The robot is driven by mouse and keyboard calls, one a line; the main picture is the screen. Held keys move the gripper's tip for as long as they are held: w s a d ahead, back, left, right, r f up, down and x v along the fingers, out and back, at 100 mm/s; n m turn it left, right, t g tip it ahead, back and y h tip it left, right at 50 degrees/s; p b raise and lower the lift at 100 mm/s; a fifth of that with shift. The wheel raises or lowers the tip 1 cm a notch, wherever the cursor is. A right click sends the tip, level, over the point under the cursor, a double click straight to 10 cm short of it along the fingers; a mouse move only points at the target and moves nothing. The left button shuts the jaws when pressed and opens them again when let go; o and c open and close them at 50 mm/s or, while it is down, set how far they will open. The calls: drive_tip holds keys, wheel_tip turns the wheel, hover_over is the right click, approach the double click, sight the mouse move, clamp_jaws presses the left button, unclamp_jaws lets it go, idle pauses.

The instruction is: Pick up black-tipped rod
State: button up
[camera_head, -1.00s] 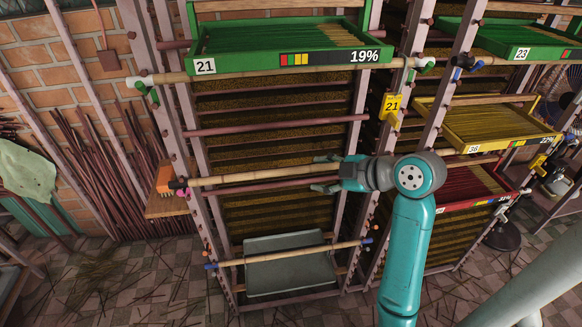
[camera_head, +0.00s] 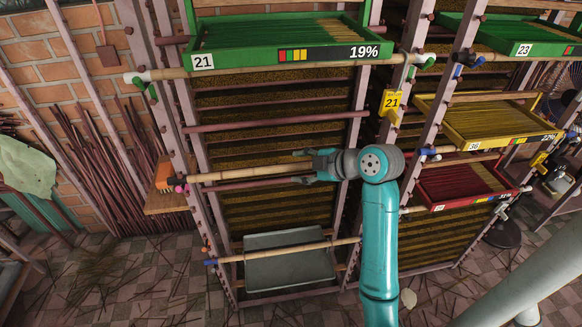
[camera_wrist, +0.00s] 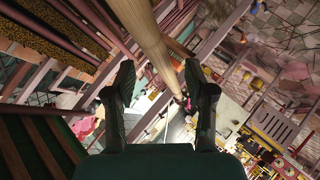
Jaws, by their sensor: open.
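A pale bamboo rod (camera_head: 245,174) lies across the front of the middle rack at mid height. Its left end looks dark and pink; its right part is hidden behind my arm, so I cannot tell that tip. My gripper (camera_head: 298,167) is open, with one finger above the rod and one below it in the head view. In the wrist view the rod (camera_wrist: 143,30) runs between the two spread fingers (camera_wrist: 158,66) towards a dark, pinkish end. I cannot tell whether the fingers touch it.
A green tray (camera_head: 280,45) marked 21 sits above on another rod. A lower bamboo rod (camera_head: 285,251) with blue ends crosses a grey tray (camera_head: 288,268). A reddish bar (camera_head: 275,124) crosses the rack above my gripper. Rack posts (camera_head: 412,50) stand close on the right.

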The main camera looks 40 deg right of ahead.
drive_tip(key=shift+x, duration=0.85)
drive_tip(key=shift+c, duration=0.2)
clamp_jaws()
drive_tip(key=shift+a+r, duration=0.15)
drive_tip(key=shift+r, duration=0.05)
